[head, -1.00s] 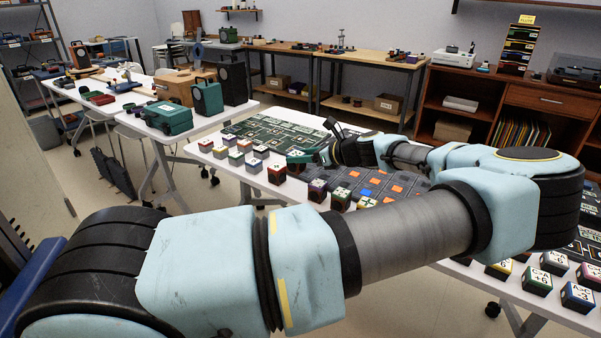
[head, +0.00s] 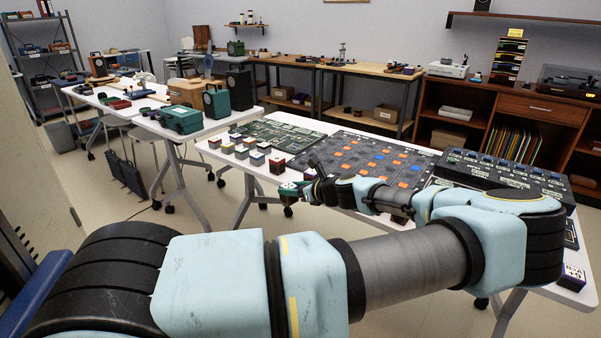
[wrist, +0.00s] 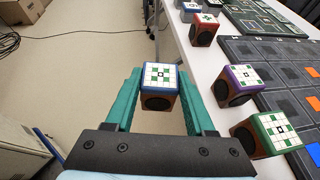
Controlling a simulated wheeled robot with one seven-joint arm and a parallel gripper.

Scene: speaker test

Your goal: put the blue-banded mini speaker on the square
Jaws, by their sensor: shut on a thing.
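The blue-banded mini speaker (wrist: 158,101) is a small brown cube with a dark round cone and a white, green-patterned top. My gripper (wrist: 160,80) is shut on it, its teal fingers on either side. In the wrist view the speaker hangs over the floor, just off the table's edge. In the head view my gripper (head: 290,189) is at the table's near edge and mostly hides the speaker. A grey board (head: 345,146) with orange and blue squares lies on the table; I cannot tell which square is meant.
Red-banded (wrist: 204,32), purple-banded (wrist: 236,88) and green-banded (wrist: 250,139) speakers stand along the table edge, right of my gripper. A green circuit-patterned board (head: 270,133) and a black panel (head: 500,172) lie on the white table (head: 222,157).

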